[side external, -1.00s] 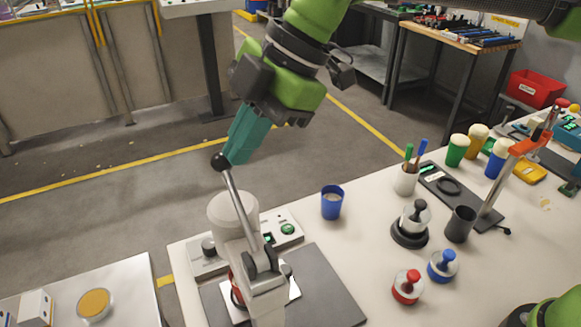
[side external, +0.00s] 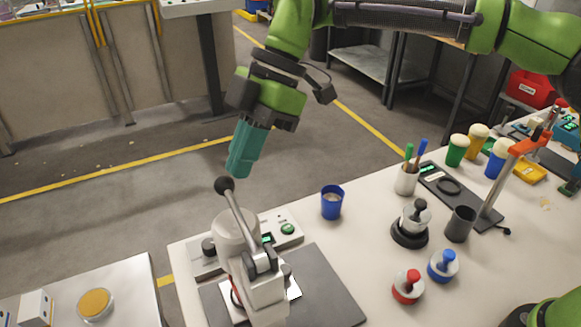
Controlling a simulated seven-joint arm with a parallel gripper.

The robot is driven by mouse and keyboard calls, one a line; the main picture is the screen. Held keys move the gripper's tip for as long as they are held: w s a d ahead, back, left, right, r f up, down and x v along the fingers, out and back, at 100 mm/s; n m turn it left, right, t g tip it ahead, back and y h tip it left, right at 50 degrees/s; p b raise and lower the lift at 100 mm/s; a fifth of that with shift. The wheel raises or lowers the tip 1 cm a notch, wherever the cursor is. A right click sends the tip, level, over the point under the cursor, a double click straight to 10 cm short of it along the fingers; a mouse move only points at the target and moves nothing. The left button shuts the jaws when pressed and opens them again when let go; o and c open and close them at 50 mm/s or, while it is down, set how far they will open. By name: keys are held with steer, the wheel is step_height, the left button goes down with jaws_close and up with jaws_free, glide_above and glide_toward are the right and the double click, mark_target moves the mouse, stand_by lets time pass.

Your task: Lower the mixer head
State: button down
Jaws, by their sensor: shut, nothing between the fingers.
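The mixer (side external: 262,290) stands at the front of the white table, with a pale grey rounded head (side external: 236,228). A metal lever with a black ball knob (side external: 224,185) rises from its side and leans up to the left. My gripper (side external: 239,172) has teal fingers, is shut and empty, and points down just above and to the right of the knob. A small gap seems to show between fingertips and knob. The mixer's lower part is partly hidden by its own body.
A control panel with a green button (side external: 287,229) lies behind the mixer. A blue cup (side external: 331,202), a black-and-white stamp (side external: 411,224), a red stamp (side external: 407,286) and a blue stamp (side external: 442,266) stand to the right. A dark mat (side external: 330,290) lies beside the mixer.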

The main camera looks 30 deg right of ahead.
steer(key=s+v, duration=0.1)
steer(key=v, duration=1.1)
steer(key=s+a+r+t+h, duration=0.1)
steer(key=s+a+r+t, duration=0.15)
steer(key=s, duration=0.35)
steer(key=shift+m+t+h, duration=0.4)
steer(key=shift+m+t, duration=0.15)
steer(key=shift+m, duration=0.35)
steer(key=x, duration=0.4)
steer(key=w+x, duration=0.1)
steer(key=x, duration=0.8)
steer(key=shift+w+a+f, duration=0.15)
steer(key=shift+w+f, duration=0.05)
steer(key=shift+w, duration=0.2)
steer(key=shift+w+f, duration=0.25)
steer(key=shift+f, duration=0.1)
